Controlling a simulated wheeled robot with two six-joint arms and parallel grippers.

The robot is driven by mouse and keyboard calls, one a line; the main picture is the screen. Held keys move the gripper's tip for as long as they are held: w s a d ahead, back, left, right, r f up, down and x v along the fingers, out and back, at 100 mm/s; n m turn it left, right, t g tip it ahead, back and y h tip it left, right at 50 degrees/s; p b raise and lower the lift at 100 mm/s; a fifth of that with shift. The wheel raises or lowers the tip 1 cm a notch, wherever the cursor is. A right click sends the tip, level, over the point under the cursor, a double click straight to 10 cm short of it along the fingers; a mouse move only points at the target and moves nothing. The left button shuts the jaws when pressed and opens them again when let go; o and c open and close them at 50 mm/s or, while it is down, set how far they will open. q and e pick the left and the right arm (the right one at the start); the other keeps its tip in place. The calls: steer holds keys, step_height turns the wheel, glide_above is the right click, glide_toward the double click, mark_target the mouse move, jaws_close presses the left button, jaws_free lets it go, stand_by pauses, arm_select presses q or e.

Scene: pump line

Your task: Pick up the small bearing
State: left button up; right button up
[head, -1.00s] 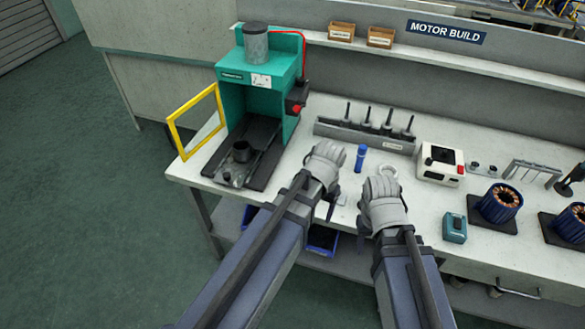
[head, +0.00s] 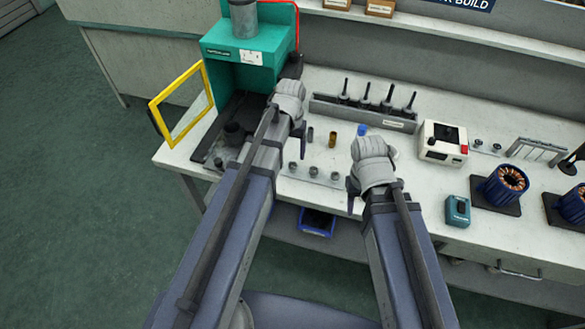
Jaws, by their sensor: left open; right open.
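Several small round metal parts (head: 313,171) stand in a row on a strip near the bench's front edge, between my two arms. Two more small round parts (head: 477,143) sit right of the white-and-black device. I cannot tell at this size which one is the small bearing. My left gripper (head: 294,112) is open, above the bench just right of the green press, apart from the row. My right gripper (head: 362,172) is open, above the bench right of the row. The arms and grippers hide parts of the bench.
A green press (head: 250,50) with a yellow-framed guard (head: 182,104) stands left. A brass cylinder (head: 332,139), a dark cylinder (head: 310,134) and a blue item (head: 362,129) stand mid-bench. Behind is a tool rack (head: 350,112); right are a white device (head: 443,142), teal box (head: 457,210) and motor stator (head: 505,184).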

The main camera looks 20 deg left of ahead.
mark_target(293, 166)
arm_select(q)
steer(key=f+b, duration=0.5)
steer(key=shift+w+d+f, duration=0.1)
steer(key=shift+d+f, duration=0.15)
steer(key=shift+r, duration=0.1)
steer(key=shift+c, duration=0.4)
steer(key=c, duration=1)
steer(key=shift+r, duration=0.1)
